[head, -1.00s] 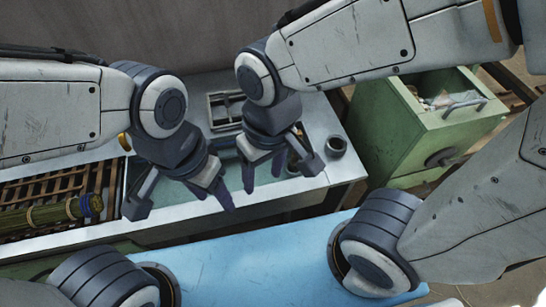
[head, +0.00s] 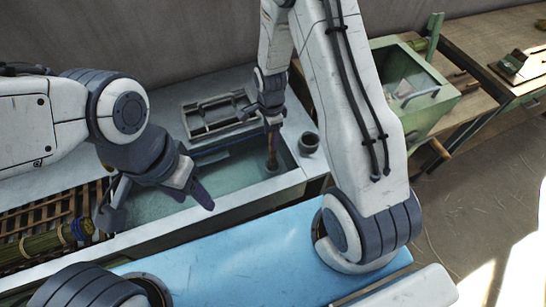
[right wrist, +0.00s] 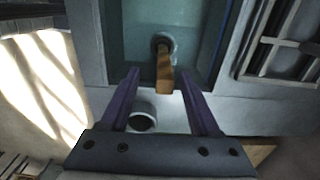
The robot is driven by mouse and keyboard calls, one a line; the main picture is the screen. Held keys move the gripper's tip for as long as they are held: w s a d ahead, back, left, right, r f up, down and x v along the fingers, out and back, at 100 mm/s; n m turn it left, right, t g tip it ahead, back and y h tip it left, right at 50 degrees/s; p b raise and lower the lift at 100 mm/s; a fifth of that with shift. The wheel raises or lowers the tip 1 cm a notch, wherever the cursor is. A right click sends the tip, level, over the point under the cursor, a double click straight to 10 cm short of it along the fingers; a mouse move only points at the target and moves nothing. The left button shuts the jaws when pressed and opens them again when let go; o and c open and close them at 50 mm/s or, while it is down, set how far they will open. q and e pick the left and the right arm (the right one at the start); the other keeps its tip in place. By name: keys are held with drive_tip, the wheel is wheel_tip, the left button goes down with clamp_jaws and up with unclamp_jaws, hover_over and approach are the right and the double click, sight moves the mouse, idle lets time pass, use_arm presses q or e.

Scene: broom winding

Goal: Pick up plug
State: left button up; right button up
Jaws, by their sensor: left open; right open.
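The plug (head: 271,152) stands upright in the water basin (head: 225,172), near its right end. It has a brown wooden handle and a dark round base; in the right wrist view its handle (right wrist: 165,75) points towards me. My right gripper (head: 268,112) is above the plug, pointing down. In the right wrist view the open fingers (right wrist: 160,80) lie on either side of the handle top, with a gap on both sides. My left gripper (head: 158,208) is open and empty over the front left of the basin.
A tied bundle (head: 50,241) rests on wooden slats at left. A green cabinet (head: 425,100) stands at right. A blue surface (head: 240,265) lies in front.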

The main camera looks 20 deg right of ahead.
sight(273, 152)
wheel_tip(273, 152, down, 6)
drive_tip(key=p, duration=0.2)
drive_tip(key=shift+w+d, duration=0.35)
drive_tip(key=shift+w, duration=0.05)
clamp_jaws()
idle(1.2)
